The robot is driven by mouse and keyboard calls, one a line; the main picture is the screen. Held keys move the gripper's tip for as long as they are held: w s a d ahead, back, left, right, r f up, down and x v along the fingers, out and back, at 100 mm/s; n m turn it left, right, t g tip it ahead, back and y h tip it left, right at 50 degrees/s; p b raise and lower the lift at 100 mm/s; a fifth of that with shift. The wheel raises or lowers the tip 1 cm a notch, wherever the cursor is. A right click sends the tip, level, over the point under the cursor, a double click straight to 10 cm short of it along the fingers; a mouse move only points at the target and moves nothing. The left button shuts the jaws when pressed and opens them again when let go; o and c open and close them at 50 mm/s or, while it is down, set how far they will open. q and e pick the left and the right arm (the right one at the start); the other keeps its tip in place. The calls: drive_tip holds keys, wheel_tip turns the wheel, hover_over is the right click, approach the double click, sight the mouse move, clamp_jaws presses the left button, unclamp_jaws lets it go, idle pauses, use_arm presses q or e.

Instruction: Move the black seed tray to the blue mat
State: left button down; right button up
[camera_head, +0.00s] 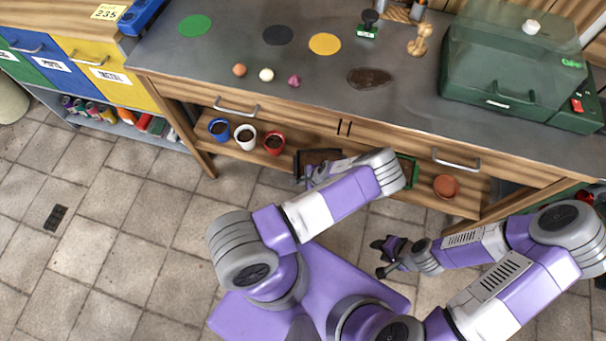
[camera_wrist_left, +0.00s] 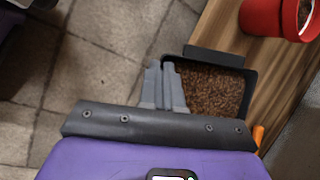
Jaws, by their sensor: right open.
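The black seed tray (camera_head: 319,156), filled with brown seeds, is at the lower shelf's front edge. It also shows in the left wrist view (camera_wrist_left: 215,92), partly overhanging the floor. My left gripper (camera_head: 309,174) is at the tray's near side. In the left wrist view its fingers (camera_wrist_left: 164,82) are close together at the tray's left wall, one inside and one outside, and look shut on it. My right gripper (camera_head: 388,256) is open and empty over the floor, in front of the bench. I see no blue mat; the benchtop has green (camera_head: 195,25), dark grey (camera_head: 278,35) and yellow (camera_head: 324,44) discs.
Blue, white and red cups (camera_head: 273,143) stand on the shelf left of the tray. A green item (camera_head: 408,168), partly hidden by my arm, and a terracotta pot (camera_head: 446,186) are to the right. The benchtop above overhangs the shelf; a dark patch (camera_head: 370,78) lies on it.

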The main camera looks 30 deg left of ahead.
use_arm(q)
drive_tip(key=shift+d, duration=0.4)
use_arm(e)
drive_tip(key=shift+s, duration=0.1)
use_arm(q)
drive_tip(key=shift+s+d, duration=0.4)
drive_tip(key=shift+s, duration=0.15)
use_arm(e)
drive_tip(key=shift+s+d+r, duration=0.1)
drive_tip(key=shift+s, duration=0.2)
use_arm(q)
drive_tip(key=c, duration=1.8)
unclamp_jaws()
drive_tip(key=o, duration=0.5)
drive_tip(key=shift+o, duration=0.2)
drive_tip(key=shift+r, duration=0.1)
drive_tip(key=p+v, duration=0.3)
drive_tip(key=v, duration=0.4)
drive_tip(key=shift+r, duration=0.25)
use_arm(e)
wheel_tip(320, 180, up, 3)
drive_tip(key=shift+f, duration=0.1)
